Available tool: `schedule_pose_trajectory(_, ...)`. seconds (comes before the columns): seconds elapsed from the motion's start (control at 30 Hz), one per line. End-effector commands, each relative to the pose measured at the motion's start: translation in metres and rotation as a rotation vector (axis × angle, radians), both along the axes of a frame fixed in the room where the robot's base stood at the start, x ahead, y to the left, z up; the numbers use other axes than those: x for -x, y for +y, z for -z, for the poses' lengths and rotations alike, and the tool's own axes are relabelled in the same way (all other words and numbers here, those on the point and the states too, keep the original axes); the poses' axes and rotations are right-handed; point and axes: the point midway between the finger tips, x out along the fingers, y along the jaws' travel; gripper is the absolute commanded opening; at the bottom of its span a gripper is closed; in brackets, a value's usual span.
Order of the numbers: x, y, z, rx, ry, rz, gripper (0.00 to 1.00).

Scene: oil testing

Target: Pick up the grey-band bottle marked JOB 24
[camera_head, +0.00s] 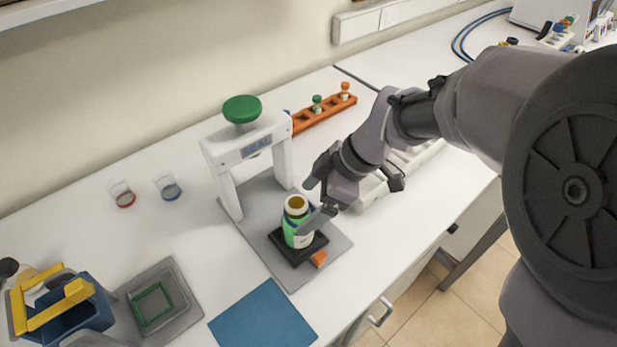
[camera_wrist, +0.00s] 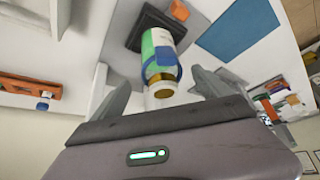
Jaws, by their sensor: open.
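A bottle (camera_head: 298,226) with a green and white body and an amber neck stands on the small black pad (camera_head: 310,249) of a grey plate. In the wrist view, the bottle (camera_wrist: 161,52) shows a blue band near its neck and a pale end facing me. I cannot make out a grey band or the marking JOB 24 on any bottle. My gripper (camera_head: 314,198) is open beside the bottle's upper part. In the wrist view, the fingers of my gripper (camera_wrist: 165,90) lie on either side of the bottle's neck end, apart from it.
A white press frame (camera_head: 227,187) with a green knob stands just behind the bottle. An orange rack (camera_head: 325,115) holds small capped containers at the back. A blue mat (camera_head: 263,318), a grey tray (camera_head: 172,312) and a blue-yellow caddy (camera_head: 75,312) lie at the front left. Two small cups stand left.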

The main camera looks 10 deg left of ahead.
Motion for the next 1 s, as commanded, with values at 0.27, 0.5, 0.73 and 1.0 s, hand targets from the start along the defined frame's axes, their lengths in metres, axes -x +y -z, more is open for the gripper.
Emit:
schedule_pose_trajectory(0.27, 0.002, 0.012, 0.031, 0.001, 0.001, 0.0, 0.88)
schedule_pose_trajectory(0.5, 0.004, 0.027, 0.061, 0.001, 0.0, 0.001, 0.88)
schedule_pose_trajectory(0.73, 0.003, 0.027, 0.059, 0.001, -0.001, 0.002, 0.68)
schedule_pose_trajectory(1.0, 0.003, 0.027, 0.059, 0.001, -0.001, 0.002, 0.15)
